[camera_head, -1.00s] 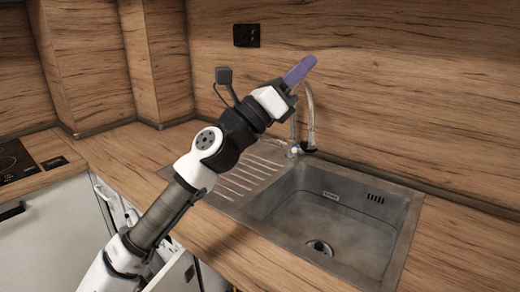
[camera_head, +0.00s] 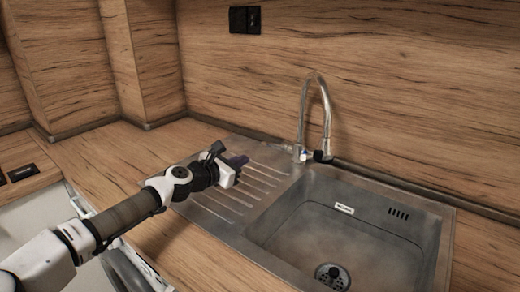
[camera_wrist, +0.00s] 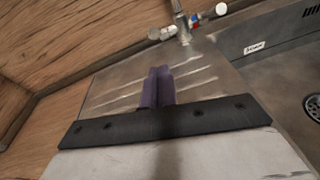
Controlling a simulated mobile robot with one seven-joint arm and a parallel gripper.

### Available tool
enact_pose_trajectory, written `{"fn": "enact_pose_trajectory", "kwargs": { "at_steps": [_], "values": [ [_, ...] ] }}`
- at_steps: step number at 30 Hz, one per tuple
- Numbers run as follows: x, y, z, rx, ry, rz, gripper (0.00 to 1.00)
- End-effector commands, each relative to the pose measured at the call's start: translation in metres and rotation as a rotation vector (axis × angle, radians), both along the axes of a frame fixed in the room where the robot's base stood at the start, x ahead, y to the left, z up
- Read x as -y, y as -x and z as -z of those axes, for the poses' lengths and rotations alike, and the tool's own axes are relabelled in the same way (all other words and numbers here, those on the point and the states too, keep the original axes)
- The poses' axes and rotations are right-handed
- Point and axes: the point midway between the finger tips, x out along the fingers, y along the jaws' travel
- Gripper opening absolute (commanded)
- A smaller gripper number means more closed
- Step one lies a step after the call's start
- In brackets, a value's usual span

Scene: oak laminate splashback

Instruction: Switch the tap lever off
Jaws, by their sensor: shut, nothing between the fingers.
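The chrome tap (camera_head: 326,112) stands behind the sink, with a tall curved spout.
The steel sink basin (camera_head: 350,232) lies right of the drainboard (camera_head: 225,212). The oak splashback (camera_head: 420,90) rises close behind the tap, with a black socket (camera_head: 244,20) on it. Wooden counter (camera_head: 110,158) is clear at left.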

Motion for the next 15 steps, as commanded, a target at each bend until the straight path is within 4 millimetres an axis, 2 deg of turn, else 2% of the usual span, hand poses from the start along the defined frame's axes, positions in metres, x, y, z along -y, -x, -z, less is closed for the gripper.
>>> {"fn": "enact_pose_trajectory", "kwargs": {
  "at_steps": [11, 15],
  "values": [
    [-0.0003, -0.0005, 0.0006, -0.001, -0.002, -0.001, 0.0],
    [0.0062, -0.0076, 0.0008, -0.001, -0.001, 0.001, 0.0]
  ]
}}
